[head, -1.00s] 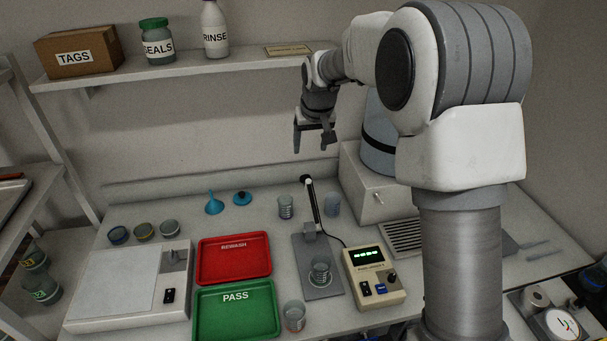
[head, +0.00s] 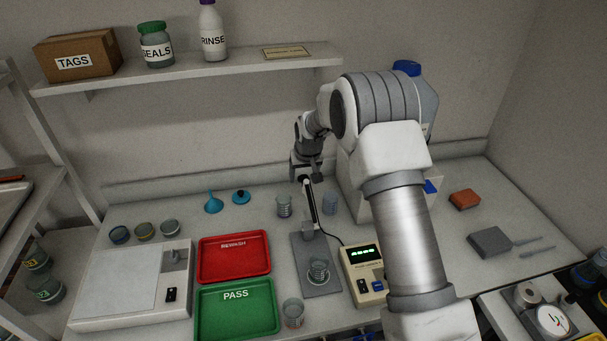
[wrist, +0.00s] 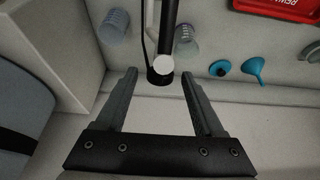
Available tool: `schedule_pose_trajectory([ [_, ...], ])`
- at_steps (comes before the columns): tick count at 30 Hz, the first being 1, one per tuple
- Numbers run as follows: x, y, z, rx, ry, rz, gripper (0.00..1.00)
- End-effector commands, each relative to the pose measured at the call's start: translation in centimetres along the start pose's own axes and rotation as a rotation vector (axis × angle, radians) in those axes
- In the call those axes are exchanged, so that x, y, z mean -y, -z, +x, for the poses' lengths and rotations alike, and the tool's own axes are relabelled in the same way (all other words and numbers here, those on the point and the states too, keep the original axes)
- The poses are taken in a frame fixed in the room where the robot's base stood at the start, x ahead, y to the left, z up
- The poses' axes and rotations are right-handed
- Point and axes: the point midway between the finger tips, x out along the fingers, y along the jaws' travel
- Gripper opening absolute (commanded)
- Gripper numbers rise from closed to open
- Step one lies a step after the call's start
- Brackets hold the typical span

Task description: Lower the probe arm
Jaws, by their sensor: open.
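The probe arm (head: 311,208) is a black rod that stands raised and slightly tilted on a grey stand plate (head: 325,286). A beaker (head: 318,270) stands on the plate. My gripper (head: 306,180) is open at the raised top end of the probe arm. In the wrist view, the probe arm (wrist: 168,30) comes down from the top and its pale round end cap (wrist: 163,66) lies between the tips of my gripper (wrist: 159,76). I cannot tell whether a finger touches it. The meter (head: 362,258) with green digits stands right of the plate.
Beakers (head: 284,206) (head: 330,204) stand on both sides of the probe arm. A red tray (head: 234,257) and a green tray (head: 236,310) lie to the left. A large white-and-blue container stands behind my arm. A shelf (head: 200,72) runs above along the wall.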

Motion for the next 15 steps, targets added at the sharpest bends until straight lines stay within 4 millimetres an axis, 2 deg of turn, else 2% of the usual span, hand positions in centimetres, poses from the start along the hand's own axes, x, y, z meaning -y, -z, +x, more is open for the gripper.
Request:
schedule_pose_trajectory([
  [9, 0.0, -0.01, 0.28, 0.0, 0.0, 0.0, 0.7],
  [11, 0.0, 0.0, 0.27, 0.0, 0.0, 0.0, 0.61],
  [15, 0.0, 0.0, 0.25, 0.0, 0.0, 0.0, 0.36],
])
